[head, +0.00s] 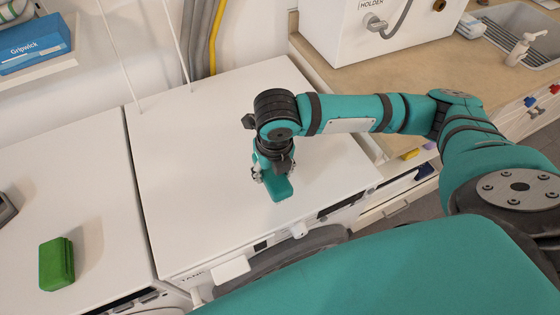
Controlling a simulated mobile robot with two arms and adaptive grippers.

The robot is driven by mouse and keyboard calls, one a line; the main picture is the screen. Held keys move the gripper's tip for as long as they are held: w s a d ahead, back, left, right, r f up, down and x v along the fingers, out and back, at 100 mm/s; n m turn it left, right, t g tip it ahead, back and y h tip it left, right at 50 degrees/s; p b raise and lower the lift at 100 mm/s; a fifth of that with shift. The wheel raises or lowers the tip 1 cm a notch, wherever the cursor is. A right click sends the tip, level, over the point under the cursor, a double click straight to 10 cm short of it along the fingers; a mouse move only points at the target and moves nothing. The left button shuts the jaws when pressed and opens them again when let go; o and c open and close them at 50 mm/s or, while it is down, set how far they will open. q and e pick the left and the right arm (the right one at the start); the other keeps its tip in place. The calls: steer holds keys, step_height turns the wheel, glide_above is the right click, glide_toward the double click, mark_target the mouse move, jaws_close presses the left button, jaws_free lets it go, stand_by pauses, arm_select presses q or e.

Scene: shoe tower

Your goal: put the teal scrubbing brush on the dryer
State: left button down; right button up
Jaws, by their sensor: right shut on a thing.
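My right gripper (271,174) is shut on the teal scrubbing brush (279,190). It points down over the white top of the right-hand machine, whose front label seems to read "TANK" and which looks like the dryer (200,160). The brush is close to the machine's top, right of its middle. I cannot tell whether the brush touches the surface. The gripper and wrist hide part of the brush. My left gripper is not in view.
A green block (56,264) lies on the left-hand white machine (60,200). A blue box (34,46) sits on a shelf at upper left. A counter (420,85) with a white holder box (375,45) and a sink (520,35) is at upper right. Most of the right-hand machine's top is clear.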

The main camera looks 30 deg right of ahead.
steer(key=shift+w+d+f, duration=0.15)
steer(key=shift+w+d, duration=0.85)
steer(key=shift+d, duration=0.25)
steer(key=f, duration=0.2)
steer(key=d+f+p, duration=0.1)
steer(key=shift+w+f, duration=0.1)
steer(key=shift+w, duration=0.25)
steer(key=shift+f, duration=0.25)
steer(key=shift+f, duration=0.1)
steer(key=o, duration=1.1)
step_height(320, 180, up, 12)
steer(key=s, duration=0.1)
steer(key=shift+s, duration=0.4)
